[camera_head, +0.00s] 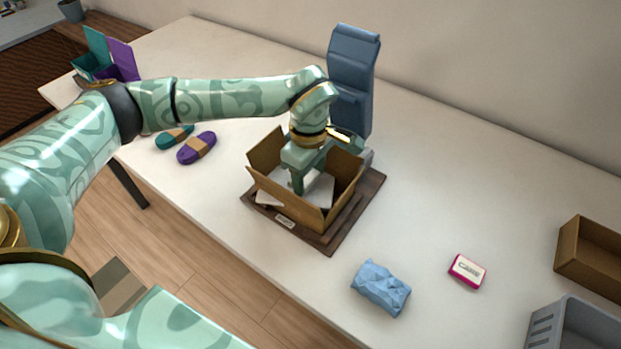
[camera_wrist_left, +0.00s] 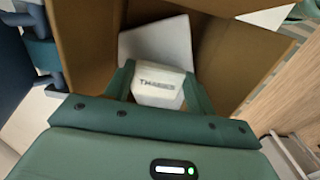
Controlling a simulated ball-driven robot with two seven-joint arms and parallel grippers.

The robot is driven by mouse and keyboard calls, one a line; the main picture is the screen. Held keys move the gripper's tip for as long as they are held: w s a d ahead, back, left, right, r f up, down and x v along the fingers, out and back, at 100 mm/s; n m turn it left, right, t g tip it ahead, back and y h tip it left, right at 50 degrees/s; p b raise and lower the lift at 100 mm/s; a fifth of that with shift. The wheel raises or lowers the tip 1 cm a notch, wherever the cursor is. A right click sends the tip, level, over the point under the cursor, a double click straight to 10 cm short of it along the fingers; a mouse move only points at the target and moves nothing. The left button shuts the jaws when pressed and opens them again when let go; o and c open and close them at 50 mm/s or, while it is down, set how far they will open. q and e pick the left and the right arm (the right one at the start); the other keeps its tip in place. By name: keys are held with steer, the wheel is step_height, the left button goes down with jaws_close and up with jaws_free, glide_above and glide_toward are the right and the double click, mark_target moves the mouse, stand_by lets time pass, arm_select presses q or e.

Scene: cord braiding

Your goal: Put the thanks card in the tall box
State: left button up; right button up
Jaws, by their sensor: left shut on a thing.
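The thanks card (camera_wrist_left: 158,90) is white with dark lettering and shows between the left gripper's fingers in the left wrist view. My left gripper (camera_head: 298,186) is shut on it and reaches down into the open cardboard box (camera_head: 318,217); it also shows in the left wrist view (camera_wrist_left: 160,80). The box has raised flaps and stands on a dark wooden board (camera_head: 333,241). White sheets or pieces (camera_head: 318,190) lie inside the box, one also in the wrist view (camera_wrist_left: 158,43). In the head view, the gripper hides part of the box's inside. My right gripper is not in view.
A tall blue padded piece (camera_head: 352,75) stands right behind the box. A crumpled blue bundle (camera_head: 381,288), a pink-edged block (camera_head: 467,271), a brown box (camera_head: 577,245) and a grey crate (camera_head: 545,320) are to the right. Purple (camera_head: 197,147) and teal (camera_head: 173,138) cord bundles lie left.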

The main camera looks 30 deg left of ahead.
mark_target(310, 179)
arm_select(q)
steer(key=shift+f, duration=0.85)
steer(key=shift+r, duration=0.1)
steer(key=o, duration=1)
step_height(310, 179, up, 12)
steer(key=p, duration=0.3)
